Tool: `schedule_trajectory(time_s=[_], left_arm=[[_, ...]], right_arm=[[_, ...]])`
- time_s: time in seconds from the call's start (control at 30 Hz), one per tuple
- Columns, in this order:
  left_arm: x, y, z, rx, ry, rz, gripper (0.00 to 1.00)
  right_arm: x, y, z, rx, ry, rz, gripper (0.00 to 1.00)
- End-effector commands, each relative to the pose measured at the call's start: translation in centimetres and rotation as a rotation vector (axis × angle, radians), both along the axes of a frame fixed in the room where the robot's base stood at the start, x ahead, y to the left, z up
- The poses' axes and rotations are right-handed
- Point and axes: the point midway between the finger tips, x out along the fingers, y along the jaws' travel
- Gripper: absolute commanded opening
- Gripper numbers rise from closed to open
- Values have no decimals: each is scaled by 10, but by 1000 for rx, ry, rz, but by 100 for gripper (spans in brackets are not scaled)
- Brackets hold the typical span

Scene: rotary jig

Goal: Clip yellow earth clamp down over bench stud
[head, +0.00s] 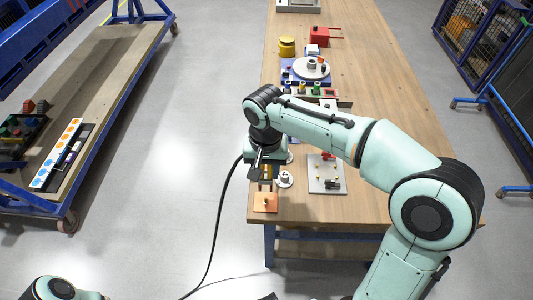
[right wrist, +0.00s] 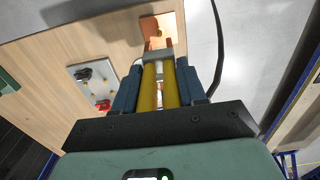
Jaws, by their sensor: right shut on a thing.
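The yellow earth clamp (right wrist: 158,92) is held between the two blue fingers of my right gripper (right wrist: 158,80), which is shut on its handles. The clamp's grey jaw end points toward the orange-copper plate (right wrist: 149,26). The bench stud (right wrist: 159,32) stands on that plate, just past the jaw end in the right wrist view. In the head view my right gripper (head: 265,172) is above the bench's near left corner, just behind the copper plate (head: 262,207). I cannot tell whether the jaw touches the stud. My left gripper does not show; part of my left arm is at the bottom left.
A black cable (head: 222,200) hangs from near the gripper to the floor. A grey plate with small fittings (head: 318,181) and a small round white part (head: 284,180) lie beside the gripper. The rotary jig (head: 312,68) is farther back. A blue trolley (head: 75,100) stands left.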

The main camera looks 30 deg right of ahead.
Motion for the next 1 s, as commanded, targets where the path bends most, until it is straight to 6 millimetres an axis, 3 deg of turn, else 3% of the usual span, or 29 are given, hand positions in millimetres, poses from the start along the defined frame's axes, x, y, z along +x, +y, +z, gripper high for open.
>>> schedule_trajectory(time_s=[0.53, 1.0], left_arm=[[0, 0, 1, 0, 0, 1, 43], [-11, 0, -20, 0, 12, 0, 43]], right_arm=[[-1, 1, 0, 1, -3, 2, 0], [-2, 1, -29, 0, 0, 2, 0]])
